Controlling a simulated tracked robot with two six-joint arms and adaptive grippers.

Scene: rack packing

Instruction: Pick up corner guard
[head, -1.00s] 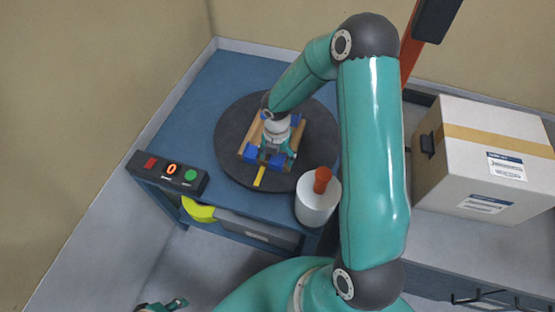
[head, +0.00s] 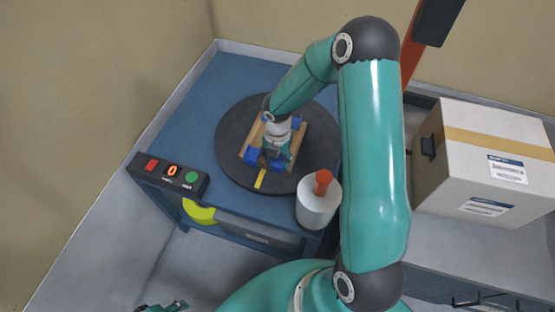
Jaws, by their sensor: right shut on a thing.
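Blue corner guards (head: 251,155) sit on a small wooden load on the dark round turntable (head: 232,125). Another blue patch (head: 296,123) shows at its far right side. My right gripper (head: 275,157) reaches down over the load and is shut on a blue corner guard (head: 276,164) at its near side. The fingertips are partly hidden by the gripper's own body. A small teal part of my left gripper (head: 165,306) shows at the bottom edge, away from the load; its jaws cannot be made out.
A yellow strip (head: 260,180) sticks out at the load's near side. A white cylinder (head: 317,207) with an orange top stands right of the turntable. A control box (head: 168,173) sits at the blue table's left edge. A taped carton (head: 483,155) stands at right.

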